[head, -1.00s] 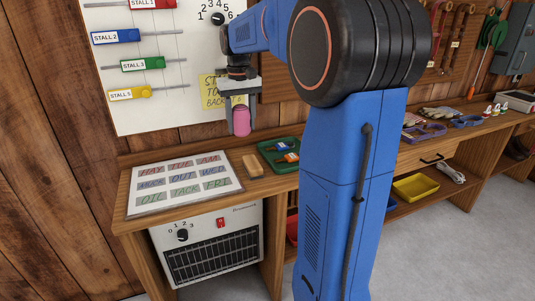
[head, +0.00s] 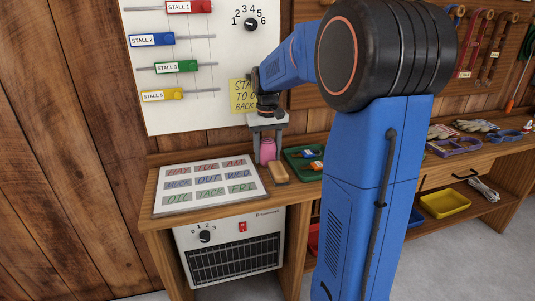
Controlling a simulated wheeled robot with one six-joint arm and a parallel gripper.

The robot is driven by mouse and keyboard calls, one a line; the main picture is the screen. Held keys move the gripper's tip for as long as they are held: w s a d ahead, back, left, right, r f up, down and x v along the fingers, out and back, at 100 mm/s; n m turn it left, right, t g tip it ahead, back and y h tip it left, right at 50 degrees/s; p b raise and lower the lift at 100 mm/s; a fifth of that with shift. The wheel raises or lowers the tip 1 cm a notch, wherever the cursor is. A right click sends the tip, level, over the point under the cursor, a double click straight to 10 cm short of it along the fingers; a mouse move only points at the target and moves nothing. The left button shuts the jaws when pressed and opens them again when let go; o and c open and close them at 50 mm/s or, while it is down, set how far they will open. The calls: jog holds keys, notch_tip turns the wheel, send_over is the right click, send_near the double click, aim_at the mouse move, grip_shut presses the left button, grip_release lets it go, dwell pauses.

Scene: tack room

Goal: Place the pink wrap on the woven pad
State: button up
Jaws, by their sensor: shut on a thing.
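The pink wrap (head: 267,150) is a small rounded pink roll. My gripper (head: 267,160) is shut on it, one finger on each side, pointing down. They are low over the back of the wooden bench, between the word board and the green tray. I cannot tell whether the wrap touches the bench. I cannot make out a woven pad; my arm hides part of the bench.
A tan block (head: 278,172) lies just in front of the wrap. A green tray (head: 293,153) with small items is to its right, the white word board (head: 163,206) to its left. The wall panel (head: 140,112) with stall sliders stands behind. A heater (head: 232,254) is below.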

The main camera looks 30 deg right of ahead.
jog(key=o, duration=1.1)
jog(key=shift+c, duration=0.2)
